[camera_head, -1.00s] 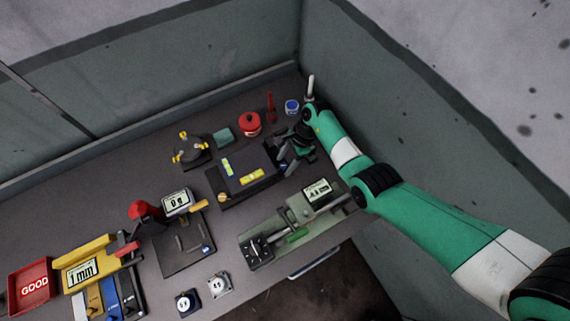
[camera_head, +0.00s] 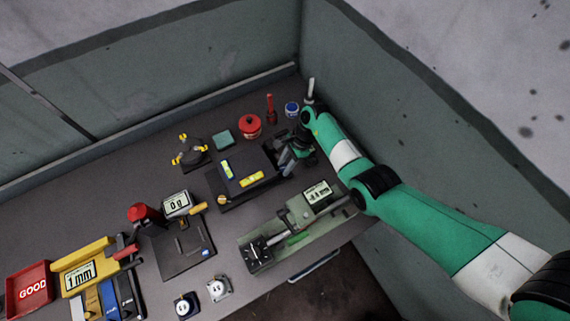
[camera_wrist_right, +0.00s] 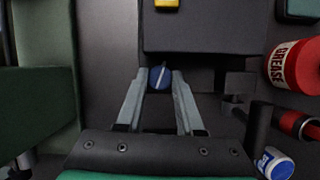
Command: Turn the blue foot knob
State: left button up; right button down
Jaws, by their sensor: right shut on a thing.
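The blue foot knob (camera_wrist_right: 160,77) is a small round knob with a pale line across its face. It shows in the right wrist view at the near edge of the dark block (camera_wrist_right: 205,28), which also shows in the head view (camera_head: 262,187). My right gripper (camera_wrist_right: 160,80) is shut on the knob, one grey finger on each side of it. In the head view the right gripper (camera_head: 286,163) is at the right end of the block, and the knob is hidden there. My left gripper is in neither view.
A red grease tin (camera_head: 250,125), a red-handled tool (camera_head: 270,107) and a blue-and-white can (camera_head: 292,108) stand close behind the gripper. The wall is close on the right.

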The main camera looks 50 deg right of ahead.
jog(key=shift+w+f+n+g+b, duration=0.15)
jog(key=shift+n+g+b, duration=0.25)
jog(key=shift+n+b, duration=0.75)
jog(key=shift+f+n+g+b, duration=0.1)
jog(key=shift+n+g+b, duration=0.3)
jog(key=shift+n+b, duration=0.7)
jog(key=n+b, duration=0.1)
jog(key=b, duration=0.1)
jog(key=shift+r+g+b, duration=0.1)
jog(key=shift+g+b, duration=0.2)
jog(key=shift+r+n+b, duration=0.1)
jog(key=shift+n+b, duration=0.15)
jog(key=shift+b, duration=0.1)
jog(key=c, duration=0.5)
grip_release()
jog(key=shift+c, duration=0.2)
jog(key=shift+r, duration=0.1)
